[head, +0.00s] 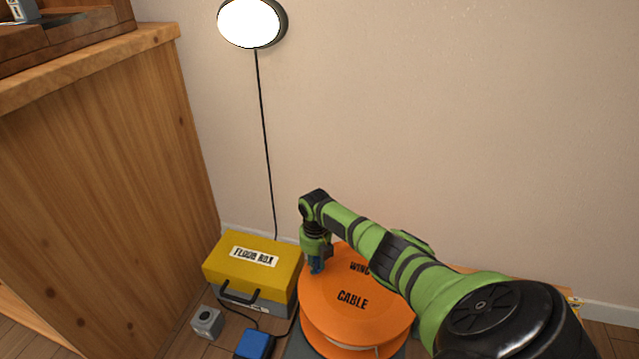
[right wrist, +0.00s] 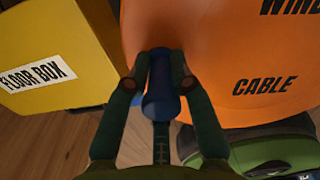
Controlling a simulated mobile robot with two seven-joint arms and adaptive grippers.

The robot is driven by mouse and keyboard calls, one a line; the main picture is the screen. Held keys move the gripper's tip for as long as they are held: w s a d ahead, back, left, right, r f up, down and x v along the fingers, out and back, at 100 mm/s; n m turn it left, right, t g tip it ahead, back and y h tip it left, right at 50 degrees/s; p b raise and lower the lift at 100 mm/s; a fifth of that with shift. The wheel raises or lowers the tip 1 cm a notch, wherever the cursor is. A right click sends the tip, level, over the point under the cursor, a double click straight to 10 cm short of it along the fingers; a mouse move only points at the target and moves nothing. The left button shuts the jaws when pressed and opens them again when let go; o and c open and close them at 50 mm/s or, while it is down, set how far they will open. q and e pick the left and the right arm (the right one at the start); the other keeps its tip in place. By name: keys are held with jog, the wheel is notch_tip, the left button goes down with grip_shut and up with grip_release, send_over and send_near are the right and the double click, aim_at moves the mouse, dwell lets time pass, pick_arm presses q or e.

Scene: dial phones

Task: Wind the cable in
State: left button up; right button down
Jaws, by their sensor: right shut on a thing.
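The orange cable reel (head: 352,300) with the words WIND and CABLE stands on the floor at the lower middle of the head view. It also fills the upper right of the right wrist view (right wrist: 225,60). My right gripper (head: 316,262) is at the reel's left edge, pointing down. In the right wrist view its fingers (right wrist: 160,80) are shut on a blue handle (right wrist: 160,103) at the reel's edge. The arm hides the reel's right part. My left gripper is in neither view.
A yellow box (head: 252,262) labelled FLOOR BOX stands just left of the reel. A grey block (head: 207,322) and a blue block (head: 255,344) with dark cables lie in front. A wooden cabinet (head: 100,170) fills the left. A lit wall lamp (head: 250,22) has a cord hanging down.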

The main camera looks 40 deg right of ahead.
jog(key=shift+s+f+n, duration=0.1)
jog(key=shift+s+n, duration=0.2)
jog(key=shift+s, duration=0.1)
jog(key=shift+d, duration=0.1)
jog(key=c, duration=1.1)
grip_release()
jog(key=shift+w, duration=0.1)
